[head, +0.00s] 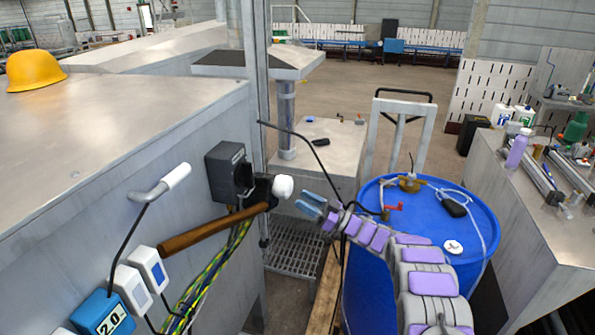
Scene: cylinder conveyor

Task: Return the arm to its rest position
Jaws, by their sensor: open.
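My arm comes in from the bottom right and reaches up and left over the blue barrel. My gripper (305,205) is at its end, with blue fingers apart and nothing seen between them.
The blue barrel (472,215) stands below and right of my arm. A grey cabinet (120,130) with a black box (228,172) and a lever (160,184) fills the left. A metal bench (545,205) stands right. Open floor (400,75) lies behind.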

